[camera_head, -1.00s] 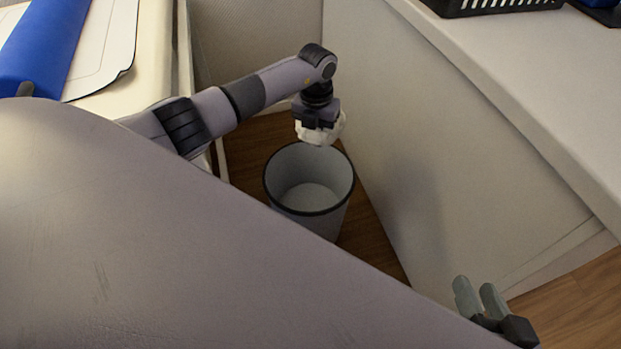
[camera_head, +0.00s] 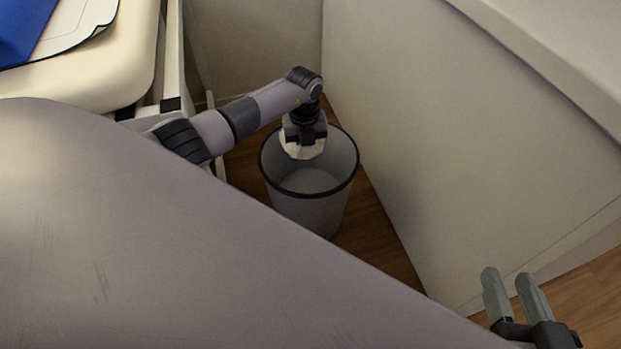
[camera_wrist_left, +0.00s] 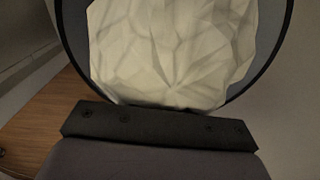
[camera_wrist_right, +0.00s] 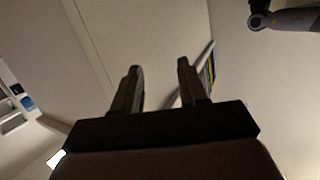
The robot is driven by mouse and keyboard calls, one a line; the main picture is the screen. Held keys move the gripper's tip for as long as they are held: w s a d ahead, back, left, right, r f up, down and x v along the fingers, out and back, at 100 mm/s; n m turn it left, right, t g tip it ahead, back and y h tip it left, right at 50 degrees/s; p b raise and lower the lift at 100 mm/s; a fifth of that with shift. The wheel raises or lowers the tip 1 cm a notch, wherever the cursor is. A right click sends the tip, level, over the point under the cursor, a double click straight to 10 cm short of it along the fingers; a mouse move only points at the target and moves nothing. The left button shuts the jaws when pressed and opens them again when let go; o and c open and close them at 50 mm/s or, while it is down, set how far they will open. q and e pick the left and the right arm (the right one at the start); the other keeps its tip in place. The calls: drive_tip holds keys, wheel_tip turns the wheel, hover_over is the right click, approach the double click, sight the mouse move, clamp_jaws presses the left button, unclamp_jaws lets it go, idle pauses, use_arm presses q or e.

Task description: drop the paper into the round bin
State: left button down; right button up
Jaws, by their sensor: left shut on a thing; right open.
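A crumpled white paper ball (camera_head: 303,150) is held by my left gripper (camera_head: 304,143), which is shut on it. It hangs over the mouth of the round bin (camera_head: 311,207), toward the back of the opening. The bin is grey with a black rim and stands upright on the floor. In the left wrist view the paper (camera_wrist_left: 170,50) fills the upper middle, with the dark rim around it; the fingertips are hidden there. My right gripper (camera_head: 516,290) is open and empty at the lower right, away from the bin. Its two fingers also show in the right wrist view (camera_wrist_right: 162,88).
A pale cabinet side (camera_head: 420,140) rises close to the bin's right. A cream seat-like surface (camera_head: 110,75) with a blue item (camera_head: 22,30) lies at the upper left. Wooden floor (camera_head: 375,245) shows around the bin.

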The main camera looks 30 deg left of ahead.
use_arm(q)
drive_tip(key=shift+f, duration=0.55)
use_arm(e)
drive_tip(key=shift+s+d+r, duration=0.1)
drive_tip(key=shift+d, duration=0.2)
use_arm(q)
drive_tip(key=c, duration=1)
unclamp_jaws()
drive_tip(key=shift+c, duration=0.2)
drive_tip(key=shift+r, duration=0.1)
use_arm(e)
drive_tip(key=shift+r, duration=0.1)
use_arm(q)
drive_tip(key=shift+r, duration=0.3)
wheel_tip(320, 180, up, 5)
drive_tip(key=p, duration=0.5)
drive_tip(key=shift+f, duration=0.1)
drive_tip(key=shift+r+p, duration=0.75)
drive_tip(key=shift+r, duration=0.05)
use_arm(e)
drive_tip(key=shift+w+a+m+g+y, duration=0.2)
drive_tip(key=shift+a+m+g, duration=0.3)
drive_tip(key=shift+a, duration=0.3)
drive_tip(key=shift+w+a+m+g+y, duration=0.2)
drive_tip(key=shift+a+m+g, duration=0.1)
drive_tip(key=shift+a+g, duration=0.4)
